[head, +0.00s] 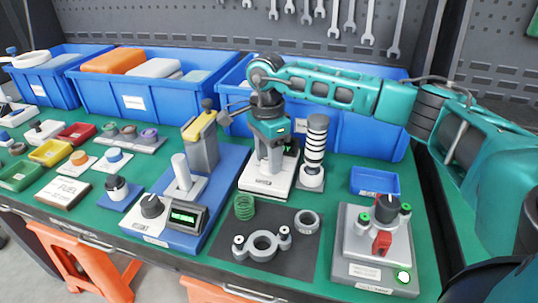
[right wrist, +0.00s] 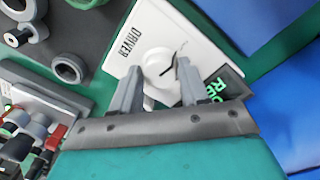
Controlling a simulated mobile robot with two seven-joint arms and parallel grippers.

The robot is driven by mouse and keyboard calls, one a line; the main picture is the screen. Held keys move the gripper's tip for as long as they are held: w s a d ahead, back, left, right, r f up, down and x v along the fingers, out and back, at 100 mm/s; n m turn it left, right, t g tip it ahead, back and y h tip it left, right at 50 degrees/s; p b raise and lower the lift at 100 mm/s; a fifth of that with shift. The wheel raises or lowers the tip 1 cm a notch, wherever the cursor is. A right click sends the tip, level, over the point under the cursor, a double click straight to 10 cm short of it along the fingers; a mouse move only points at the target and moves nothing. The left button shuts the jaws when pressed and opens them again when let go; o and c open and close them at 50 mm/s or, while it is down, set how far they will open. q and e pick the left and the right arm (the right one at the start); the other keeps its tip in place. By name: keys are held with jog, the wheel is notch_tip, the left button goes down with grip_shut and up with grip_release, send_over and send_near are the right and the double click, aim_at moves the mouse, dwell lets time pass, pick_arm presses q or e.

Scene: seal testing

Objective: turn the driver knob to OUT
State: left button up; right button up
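The driver (head: 262,187) is a white box behind the green spring, with my right gripper (head: 268,158) pointing down over it. In the right wrist view the driver (right wrist: 125,65) shows its printed DRIVER label and a round white knob (right wrist: 158,66) with a dark pointer line. The fingers of my right gripper (right wrist: 160,72) stand on either side of the knob, apart, with small gaps visible. I cannot tell how deep they reach. A dark display with green letters (right wrist: 216,84) is partly hidden by the right-hand finger. My left gripper is not in view.
A striped black and white column (head: 314,150) stands close to the right of my gripper. A blue tester with a lever (head: 185,185) stands to the left. A grey mat with rings (head: 300,245) lies in front, and a grey box with knobs (head: 365,270) stands front right. Blue bins (head: 370,135) line the back.

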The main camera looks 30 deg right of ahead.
aim_at(267, 159)
jog(key=o, duration=0.3)
jog(key=shift+o, duration=0.2)
notch_tip(267, 159, up, 13)
jog(key=p, duration=0.1)
jog(key=shift+w, duration=0.3)
jog(key=shift+f, duration=0.1)
